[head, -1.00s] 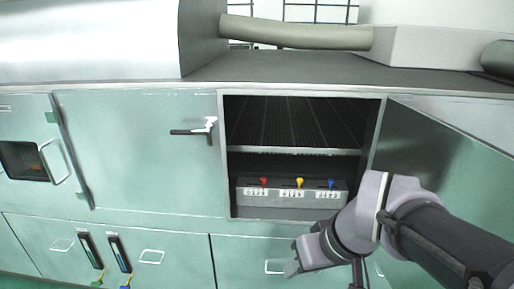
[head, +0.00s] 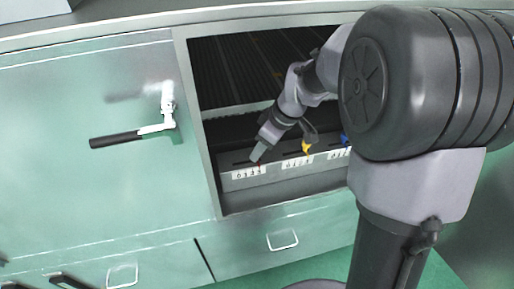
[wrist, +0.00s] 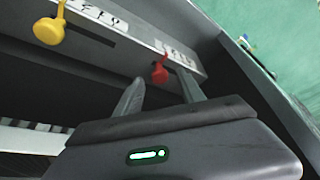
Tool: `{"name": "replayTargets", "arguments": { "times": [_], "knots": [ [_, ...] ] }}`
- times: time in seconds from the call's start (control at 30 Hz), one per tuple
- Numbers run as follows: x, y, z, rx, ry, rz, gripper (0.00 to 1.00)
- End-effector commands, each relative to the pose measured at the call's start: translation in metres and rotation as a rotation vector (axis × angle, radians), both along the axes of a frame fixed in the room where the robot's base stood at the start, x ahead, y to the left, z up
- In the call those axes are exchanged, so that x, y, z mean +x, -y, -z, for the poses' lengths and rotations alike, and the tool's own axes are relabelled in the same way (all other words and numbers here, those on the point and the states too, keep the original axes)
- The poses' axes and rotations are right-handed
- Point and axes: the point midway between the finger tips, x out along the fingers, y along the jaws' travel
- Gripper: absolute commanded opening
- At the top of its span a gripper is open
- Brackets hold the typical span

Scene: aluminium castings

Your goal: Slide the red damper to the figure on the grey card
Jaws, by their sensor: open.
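The red damper (wrist: 160,73) shows in the wrist view as a round knob on a short stem, close to a white figure label (wrist: 175,52). In the head view it is almost wholly hidden behind my gripper (head: 258,152). My gripper (wrist: 160,88) is open, its two fingers pointing at the red knob, which shows between and just beyond the tips. I cannot tell whether they touch it. The grey damper box (head: 285,173) stands in the open compartment, with a white figure label (head: 249,173) below the red damper's place. I see no grey card in these views.
The yellow damper (head: 306,147) and blue damper (head: 345,138) stand to the right on the same box; the yellow one (wrist: 48,30) is upper left in the wrist view. A ribbed shelf (head: 235,75) hangs above. A closed door with a black lever handle (head: 115,139) is left.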

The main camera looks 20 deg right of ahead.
Motion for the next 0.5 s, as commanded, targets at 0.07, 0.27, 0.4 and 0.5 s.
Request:
{"name": "replayTargets", "arguments": {
  "times": [0.07,0.27,0.4,0.5],
  "knots": [
    [0.0029,-0.0032,0.0121,-0.001,0.0,-0.002,0.46],
    [0.005,-0.0049,0.0159,-0.001,0.001,0.0,0.46],
    [0.0049,-0.0049,0.0154,-0.001,0.001,0.0,0.4],
    [0.0048,-0.0048,0.0154,-0.001,0.001,0.0,0.21]
  ]
}}
